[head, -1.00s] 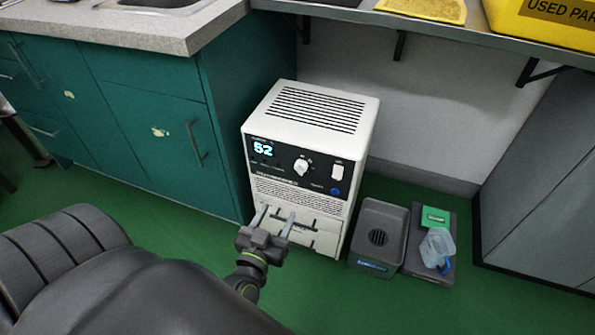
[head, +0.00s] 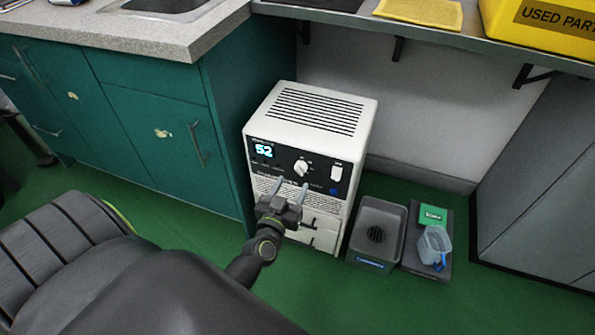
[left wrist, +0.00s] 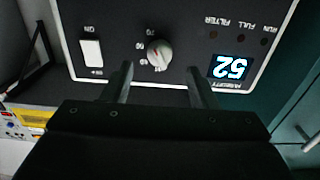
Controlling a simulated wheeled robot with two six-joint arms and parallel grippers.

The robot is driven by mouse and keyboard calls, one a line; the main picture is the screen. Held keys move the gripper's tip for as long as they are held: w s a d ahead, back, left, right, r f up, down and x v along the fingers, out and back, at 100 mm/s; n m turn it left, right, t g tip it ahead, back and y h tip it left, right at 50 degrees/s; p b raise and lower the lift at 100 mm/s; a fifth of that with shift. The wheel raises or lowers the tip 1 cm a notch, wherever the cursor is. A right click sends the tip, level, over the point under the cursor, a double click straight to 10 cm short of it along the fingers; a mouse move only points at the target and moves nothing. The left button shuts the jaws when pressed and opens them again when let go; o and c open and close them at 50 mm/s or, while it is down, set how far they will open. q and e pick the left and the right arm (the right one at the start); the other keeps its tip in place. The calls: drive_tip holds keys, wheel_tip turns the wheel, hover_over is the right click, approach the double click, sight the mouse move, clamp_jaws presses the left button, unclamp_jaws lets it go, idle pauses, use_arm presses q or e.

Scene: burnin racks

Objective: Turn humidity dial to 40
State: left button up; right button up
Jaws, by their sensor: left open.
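The white dehumidifier (head: 318,92) stands on the green floor. Its black panel has a white humidity dial (head: 301,168) and a lit display (head: 264,151) reading 52. In the left wrist view, upside down, the dial (left wrist: 159,54) sits just beyond and between the fingertips, and the display (left wrist: 231,67) is to its right. My left gripper (head: 292,183) is open and empty in front of the panel, a little below the dial; the fingers (left wrist: 161,80) do not appear to grip it. My right gripper is not in view.
A grey bucket (head: 360,214) and a dark tray (head: 416,262) with a green card and a clear cup are right of the dehumidifier. A teal cabinet (head: 170,165) stands left. A shelf (head: 420,29) overhangs behind. Green floor in front is partly free.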

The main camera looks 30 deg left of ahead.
sight(300, 169)
use_arm(q)
drive_tip(key=shift+x, duration=2.65)
drive_tip(key=shift+c, duration=0.4)
drive_tip(key=c, duration=0.9)
